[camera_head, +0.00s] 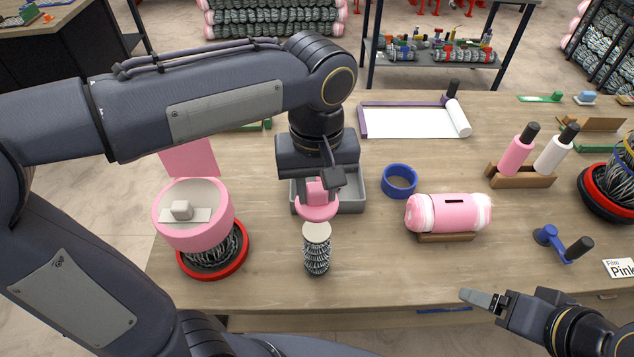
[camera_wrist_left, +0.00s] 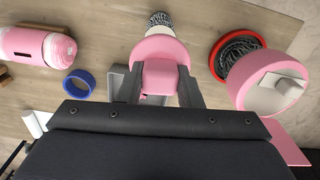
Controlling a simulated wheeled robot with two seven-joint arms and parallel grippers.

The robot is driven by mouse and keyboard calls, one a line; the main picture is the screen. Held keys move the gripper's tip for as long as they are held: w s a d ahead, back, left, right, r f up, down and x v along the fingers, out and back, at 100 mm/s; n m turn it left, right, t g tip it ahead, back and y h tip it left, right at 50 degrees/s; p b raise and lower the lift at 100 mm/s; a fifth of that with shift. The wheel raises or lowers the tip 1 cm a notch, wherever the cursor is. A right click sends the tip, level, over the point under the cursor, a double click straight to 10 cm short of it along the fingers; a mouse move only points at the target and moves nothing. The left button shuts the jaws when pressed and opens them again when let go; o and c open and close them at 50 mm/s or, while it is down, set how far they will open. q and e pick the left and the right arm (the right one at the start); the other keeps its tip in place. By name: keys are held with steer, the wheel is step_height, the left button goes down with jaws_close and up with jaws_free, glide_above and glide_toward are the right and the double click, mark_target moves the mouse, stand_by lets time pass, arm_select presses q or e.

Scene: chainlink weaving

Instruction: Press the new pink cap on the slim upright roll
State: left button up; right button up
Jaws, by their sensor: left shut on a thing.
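The slim upright roll (camera_head: 316,256) stands on the table, a coil of grey wire mesh with a pale disc on top. My left gripper (camera_head: 319,188) is shut on the knob of the pink cap (camera_head: 318,212). The cap is held in the air above and slightly behind the roll's top, apart from it in the head view. In the left wrist view the cap (camera_wrist_left: 160,50) sits between the fingers, and its disc hides part of the roll (camera_wrist_left: 159,20). My right gripper (camera_head: 485,300) is low at the right, away from the roll; its finger opening is unclear.
A grey tray (camera_head: 352,203) lies behind the cap. A large pink-capped roll in a red ring (camera_head: 212,272) stands left. A blue tape ring (camera_head: 400,180) and a pink wrapped roll (camera_head: 448,213) lie right. A blue-handled tool (camera_head: 560,244) is farther right.

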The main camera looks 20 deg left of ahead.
arm_select(q)
steer(key=shift+f+b, duration=2.75)
steer(key=shift+f, duration=1.3)
steer(key=shift+f, duration=0.15)
steer(key=o, duration=1)
steer(key=shift+o, duration=0.2)
step_height(320, 180, up, 8)
steer(key=shift+f, duration=0.1)
